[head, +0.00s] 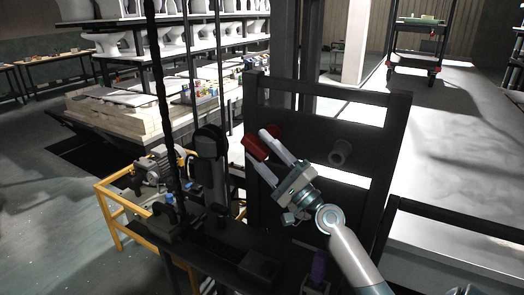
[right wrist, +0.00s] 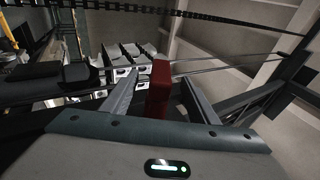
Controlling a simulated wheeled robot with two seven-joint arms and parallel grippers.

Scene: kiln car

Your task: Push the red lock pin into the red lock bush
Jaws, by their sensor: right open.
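The red lock pin (head: 256,147) is a short bright red cylinder at the fingertips of my right gripper (head: 264,153). The red lock bush (head: 275,131) shows as a dark red round part on the black upright frame, just behind the far finger and partly hidden. I cannot tell whether the pin touches or enters it. In the right wrist view the red pin (right wrist: 159,88) stands between the two spread fingers, with a gap to the right finger. My right gripper is open around it. My left gripper is not in view.
The black upright frame (head: 402,125) carries a grey round bush (head: 340,152) right of my gripper. A black mechanism (head: 209,160) stands close on the left. A purple part (head: 318,264) is low in front. Yellow railing (head: 104,208) and a rack of white ware (head: 112,45) lie beyond.

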